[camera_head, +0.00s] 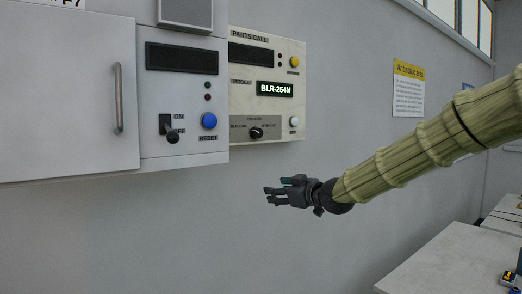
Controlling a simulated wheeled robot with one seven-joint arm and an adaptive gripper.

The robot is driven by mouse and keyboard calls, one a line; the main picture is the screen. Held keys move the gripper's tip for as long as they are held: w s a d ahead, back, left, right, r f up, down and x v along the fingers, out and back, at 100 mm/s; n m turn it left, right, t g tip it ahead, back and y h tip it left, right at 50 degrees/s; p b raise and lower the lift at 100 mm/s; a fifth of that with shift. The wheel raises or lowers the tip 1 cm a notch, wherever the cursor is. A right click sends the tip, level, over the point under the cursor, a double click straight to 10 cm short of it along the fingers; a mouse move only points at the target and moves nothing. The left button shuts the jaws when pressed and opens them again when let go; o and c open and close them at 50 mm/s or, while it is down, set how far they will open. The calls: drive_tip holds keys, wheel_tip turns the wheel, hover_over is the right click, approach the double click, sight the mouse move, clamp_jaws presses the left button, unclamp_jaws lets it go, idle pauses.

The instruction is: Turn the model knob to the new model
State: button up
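The model knob (256,132) is a small black dial at the bottom of the cream parts-call panel (298,72) on the wall. Marked positions surround it, with labels too small to read surely. A lit model display (274,89) above it reads BLR-254N. My gripper (272,195) is below and slightly right of the knob, apart from the panel, with its fingers pointing left. The dark fingers show a gap between them and nothing held. My arm, in a pale ribbed sleeve, comes in from the right.
A grey control box (183,95) stands left of the panel, with an on/off switch (168,127) and a blue reset button (209,121). The panel has a yellow button (294,62) and a white button (294,121). A white table (450,262) is at lower right.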

drive_tip(key=n+t+y, duration=0.1)
drive_tip(key=n+t, duration=0.1)
approach(260, 133)
drive_tip(key=s, duration=0.1)
drive_tip(key=p+x, duration=0.4)
drive_tip(key=x, duration=0.4)
drive_tip(key=shift+w+r, duration=0.1)
drive_tip(key=shift+w, duration=0.2)
drive_tip(key=shift+p+x, duration=0.3)
drive_tip(key=shift+x, duration=0.5)
